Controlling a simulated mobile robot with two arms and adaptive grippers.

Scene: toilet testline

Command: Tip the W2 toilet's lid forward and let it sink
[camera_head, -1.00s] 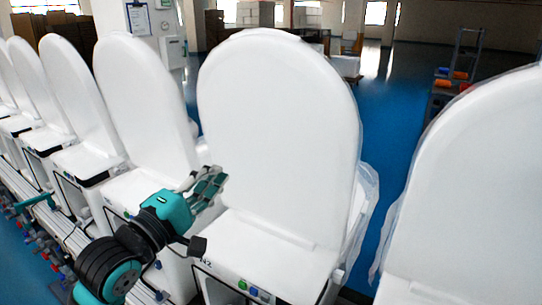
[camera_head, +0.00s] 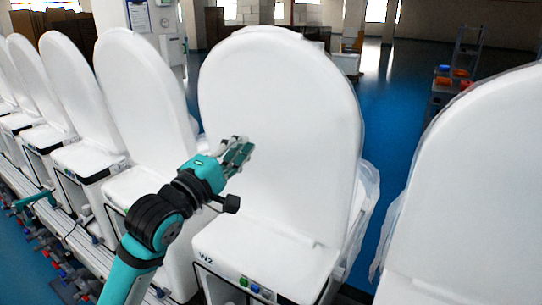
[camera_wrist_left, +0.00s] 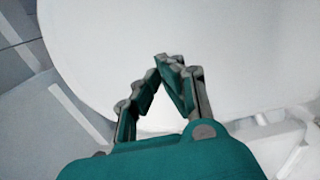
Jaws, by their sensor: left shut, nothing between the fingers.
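The W2 toilet's lid (camera_head: 285,110) is white and stands upright in the middle of the head view, above the toilet's white body (camera_head: 262,254), which bears the W2 label. My left gripper (camera_head: 240,152) is in front of the lid's lower left part, fingers together and empty. In the left wrist view, the gripper's fingertips (camera_wrist_left: 168,62) meet in front of the pale surface of the lid (camera_wrist_left: 240,50), whose curved edge runs at the left. I cannot tell whether the fingers touch the lid. My right gripper is not in view.
More white toilets with raised lids stand in a row at the left (camera_head: 145,85), and another lid (camera_head: 475,180) stands close at the right. Plastic wrap (camera_head: 368,190) hangs beside the W2 toilet. Blue floor (camera_head: 395,120) lies open behind.

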